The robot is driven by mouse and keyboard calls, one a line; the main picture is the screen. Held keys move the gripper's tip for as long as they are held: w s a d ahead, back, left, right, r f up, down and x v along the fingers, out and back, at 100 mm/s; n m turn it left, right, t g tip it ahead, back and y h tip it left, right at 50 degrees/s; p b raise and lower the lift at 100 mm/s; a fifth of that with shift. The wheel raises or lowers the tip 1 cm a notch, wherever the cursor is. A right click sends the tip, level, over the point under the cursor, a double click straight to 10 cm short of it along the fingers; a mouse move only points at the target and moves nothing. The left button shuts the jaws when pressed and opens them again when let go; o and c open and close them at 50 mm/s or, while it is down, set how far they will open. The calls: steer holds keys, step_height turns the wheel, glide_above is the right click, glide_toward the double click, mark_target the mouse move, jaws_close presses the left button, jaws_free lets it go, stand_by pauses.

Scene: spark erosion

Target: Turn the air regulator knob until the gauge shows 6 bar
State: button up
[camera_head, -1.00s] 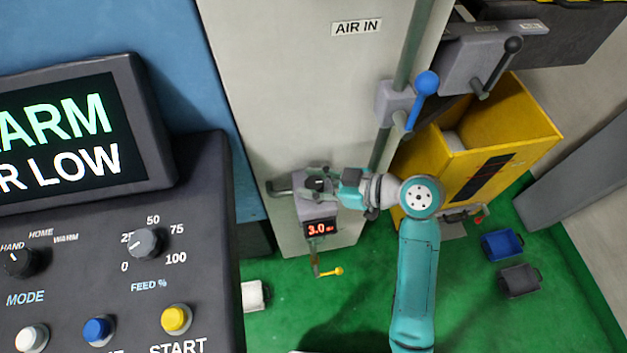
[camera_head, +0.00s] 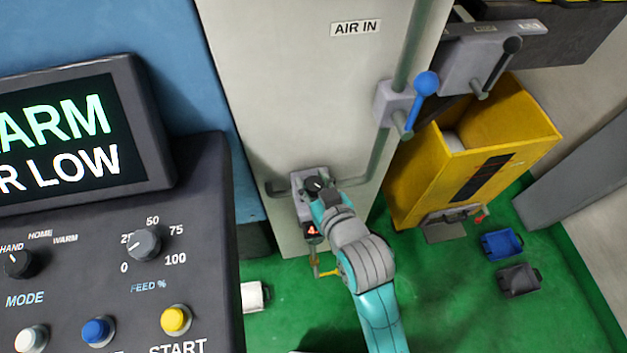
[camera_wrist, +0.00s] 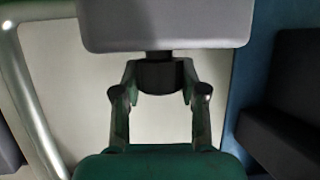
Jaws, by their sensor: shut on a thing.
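The air regulator (camera_head: 299,190) is a grey block low on the pale panel. Its dark knob (camera_head: 313,183) is on the upper part of the block. My gripper (camera_head: 320,190) is shut on the knob. In the wrist view the dark knob (camera_wrist: 160,76) sits between my two fingers under the grey regulator body (camera_wrist: 165,25).
A blue-handled valve (camera_head: 425,84) on a green pipe stands up and to the right. A yellow bin (camera_head: 530,130) is at the right. Blue and dark trays lie on the green floor. The control console (camera_head: 200,230) fills the left; its screen shows an alarm.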

mark_target(314, 183)
steer(key=m+t+h, duration=0.1)
steer(key=m+h, duration=0.2)
steer(key=h, duration=0.1)
steer(key=shift+a+m, duration=0.1)
steer(key=shift+m, duration=0.2)
steer(key=shift+m+h, duration=2)
steer(key=shift+h, duration=0.4)
steer(key=shift+f, duration=0.1)
steer(key=o, duration=1.2)
steer(key=shift+c, duration=0.2)
steer(key=r, duration=1)
steer(key=shift+d, duration=0.2)
steer(key=shift+s, duration=0.1)
